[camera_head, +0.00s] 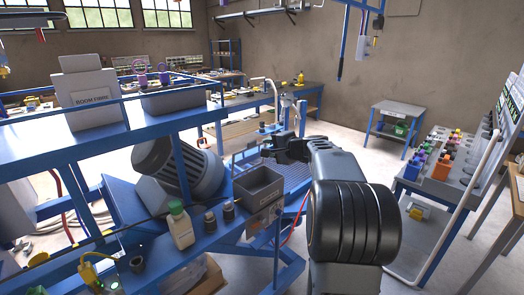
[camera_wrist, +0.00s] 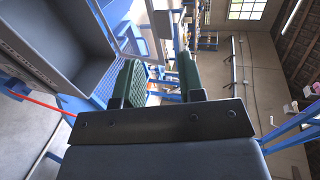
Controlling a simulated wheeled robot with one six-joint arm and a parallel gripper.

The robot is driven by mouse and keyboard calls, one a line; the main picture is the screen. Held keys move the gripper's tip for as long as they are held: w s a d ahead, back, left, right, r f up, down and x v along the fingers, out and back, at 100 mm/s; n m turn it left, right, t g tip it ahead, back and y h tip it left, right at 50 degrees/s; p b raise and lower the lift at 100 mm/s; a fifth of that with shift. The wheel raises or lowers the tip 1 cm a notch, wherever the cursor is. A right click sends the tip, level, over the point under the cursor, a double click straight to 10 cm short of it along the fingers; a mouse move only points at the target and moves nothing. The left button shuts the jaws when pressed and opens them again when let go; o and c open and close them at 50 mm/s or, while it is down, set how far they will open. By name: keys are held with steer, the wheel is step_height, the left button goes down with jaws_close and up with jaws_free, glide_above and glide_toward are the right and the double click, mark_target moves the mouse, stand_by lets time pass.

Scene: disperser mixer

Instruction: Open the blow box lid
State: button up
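A grey box with a dark hollow inside and a label on its front, likely the blow box (camera_head: 260,187), sits on the blue machine frame in the middle of the head view. Its top looks open. A grey box (camera_wrist: 85,55) with its hollow facing me fills the upper left of the wrist view. A thin-edged frame shows beside it; I cannot tell whether this is the lid. My gripper (camera_head: 280,149) is behind and above the box's far right side in the head view. In the wrist view its two green fingers (camera_wrist: 158,65) are apart with nothing seen between them.
A white bottle with a green cap (camera_head: 180,226) and dark knobs (camera_head: 219,216) stand left of the box. A blue bench with coloured parts (camera_head: 440,165) stands right.

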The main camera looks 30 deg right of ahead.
steer(key=b+v, duration=0.1)
steer(key=v, duration=0.6)
steer(key=shift+s, duration=0.3)
steer(key=s+a+f+n+g, duration=0.35)
steer(key=s+f+g, duration=0.2)
steer(key=f, duration=0.55)
steer(key=s+a+f+n+g+h, duration=0.2)
steer(key=s+a+f+n, duration=0.1)
steer(key=s+a+n, duration=0.2)
steer(key=s+a+f+n+g+h, duration=0.2)
steer(key=s+a+n, duration=0.4)
steer(key=s+a, duration=0.4)
steer(key=shift+a+f, duration=0.7)
steer(key=shift+a, duration=0.9)
